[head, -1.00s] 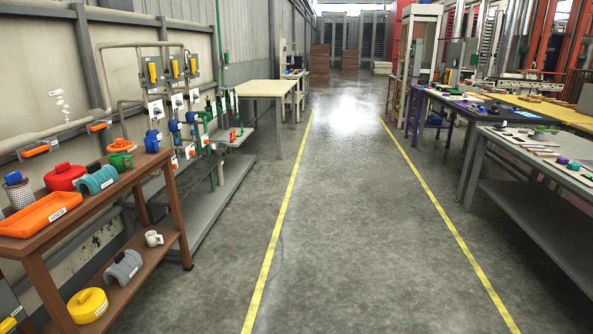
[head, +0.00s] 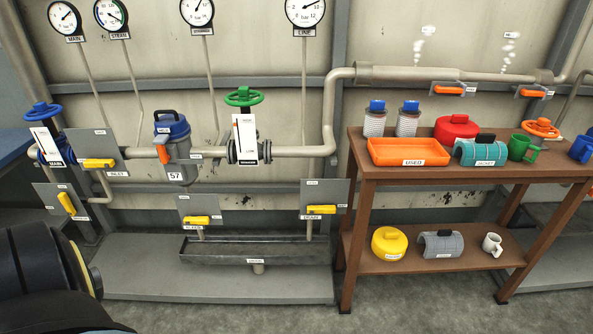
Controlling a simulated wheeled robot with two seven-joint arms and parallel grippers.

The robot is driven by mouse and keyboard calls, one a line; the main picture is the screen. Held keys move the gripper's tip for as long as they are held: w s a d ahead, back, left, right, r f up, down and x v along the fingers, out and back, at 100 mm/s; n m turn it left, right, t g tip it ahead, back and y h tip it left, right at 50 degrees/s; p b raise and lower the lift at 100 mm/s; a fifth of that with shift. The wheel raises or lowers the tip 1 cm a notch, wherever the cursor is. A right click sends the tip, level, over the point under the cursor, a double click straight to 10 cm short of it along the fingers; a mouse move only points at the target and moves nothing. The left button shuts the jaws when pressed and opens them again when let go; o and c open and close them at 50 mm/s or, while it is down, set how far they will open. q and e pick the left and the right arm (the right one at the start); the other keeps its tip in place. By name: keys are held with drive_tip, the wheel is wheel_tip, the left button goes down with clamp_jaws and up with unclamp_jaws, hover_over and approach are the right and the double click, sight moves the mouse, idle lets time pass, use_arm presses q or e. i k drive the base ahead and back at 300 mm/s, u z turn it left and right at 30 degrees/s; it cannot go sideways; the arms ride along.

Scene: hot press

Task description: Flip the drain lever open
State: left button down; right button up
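Several yellow levers sit on grey plates along the pipework. One lever (head: 97,163) lies level above a tag that seems to read INLET. A second lever (head: 67,203) at the far left is tilted steeply. Two more are low down over a long grey trough (head: 300,249): a left one (head: 196,220) and a right one (head: 321,209), both lying about level. Their small tags are too blurred for me to tell surely which is the drain lever. Neither gripper shows; a dark rounded link of my arm fills the lower left corner.
A blue-topped canister (head: 172,150), a blue handwheel (head: 43,111) and a green handwheel (head: 243,96) are on the pipe, with gauges above. A brown table (head: 360,182) with an orange tray (head: 408,152) stands right. Floor shows in front.

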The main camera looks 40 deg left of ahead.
sight(325, 209)
drive_tip(key=u, duration=0.5)
drive_tip(key=i, duration=0.5)
drive_tip(key=u, duration=0.35)
